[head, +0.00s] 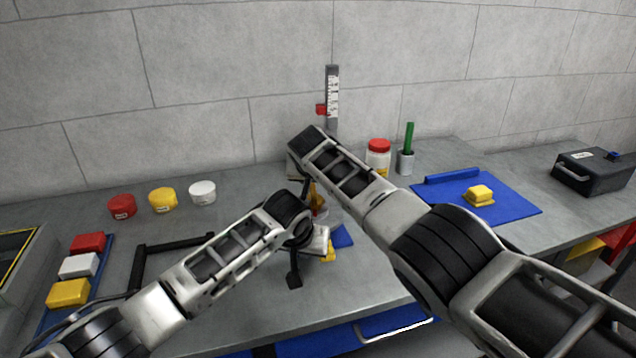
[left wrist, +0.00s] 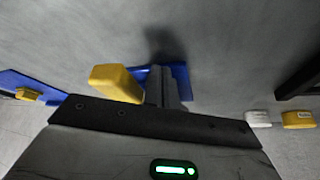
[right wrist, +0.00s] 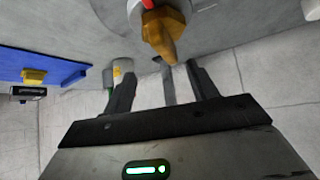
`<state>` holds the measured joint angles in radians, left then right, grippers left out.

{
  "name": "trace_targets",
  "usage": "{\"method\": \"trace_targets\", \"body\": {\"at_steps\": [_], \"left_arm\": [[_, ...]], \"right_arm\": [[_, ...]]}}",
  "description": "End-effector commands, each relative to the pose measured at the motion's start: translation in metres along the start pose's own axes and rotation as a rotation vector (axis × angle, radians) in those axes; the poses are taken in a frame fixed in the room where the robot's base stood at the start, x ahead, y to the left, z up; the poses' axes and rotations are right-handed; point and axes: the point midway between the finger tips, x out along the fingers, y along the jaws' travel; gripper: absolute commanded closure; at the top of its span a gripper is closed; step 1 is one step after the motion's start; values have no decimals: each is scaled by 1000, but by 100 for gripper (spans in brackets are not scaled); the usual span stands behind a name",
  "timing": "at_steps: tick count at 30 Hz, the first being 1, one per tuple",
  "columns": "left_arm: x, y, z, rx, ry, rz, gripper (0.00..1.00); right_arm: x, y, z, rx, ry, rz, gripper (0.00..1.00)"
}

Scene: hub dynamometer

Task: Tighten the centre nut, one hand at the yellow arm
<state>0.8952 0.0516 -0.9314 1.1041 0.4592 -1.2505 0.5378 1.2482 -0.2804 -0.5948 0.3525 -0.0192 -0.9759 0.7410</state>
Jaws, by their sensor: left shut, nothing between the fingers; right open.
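A golden-brown nut-like piece (right wrist: 165,32) sits on a pale round hub (right wrist: 148,8) with a red mark in the right wrist view. It is mostly hidden by my arms in the head view (head: 315,196). My right gripper (right wrist: 163,82) is open and empty, its fingers pointing at the golden-brown piece, which lies just beyond the tips. The yellow arm (left wrist: 117,83) stands out above a blue base (left wrist: 180,75) in the left wrist view. My left gripper (left wrist: 164,88) is shut and empty just right of the yellow arm; I cannot tell whether they touch.
Red, yellow and white tubs (head: 163,200) stand at the back left. Coloured blocks (head: 78,267) lie on the left. A red-lidded jar (head: 378,157) and a cup with a green stick (head: 406,161) stand behind my right arm. A blue mat (head: 510,200) holds a yellow block.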

Motion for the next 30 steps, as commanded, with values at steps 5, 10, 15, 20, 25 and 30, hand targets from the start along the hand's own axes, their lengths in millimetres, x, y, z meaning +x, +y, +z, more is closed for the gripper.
{"method": "trace_targets", "body": {"at_steps": [5, 10, 15, 20, 25, 30], "left_arm": [[-3, 8, -5, 8, 15, 12, 100], [-2, 6, -3, 5, 9, 8, 100], [0, 4, -2, 4, 5, 5, 100], [0, 4, -1, 3, 3, 4, 100], [0, 3, -1, 2, 1, 3, 100], [1, 3, 0, 2, 1, 2, 100]], "right_arm": [[-19, -16, -4, 11, -16, -31, 42], [-31, -14, -18, 6, -12, -27, 42], [-42, -12, -30, 6, -9, -24, 42], [-45, -11, -33, 4, -9, -22, 42], [-45, -11, -34, 3, -8, -21, 42], [-46, -9, -36, -41, -2, -22, 60]]}}
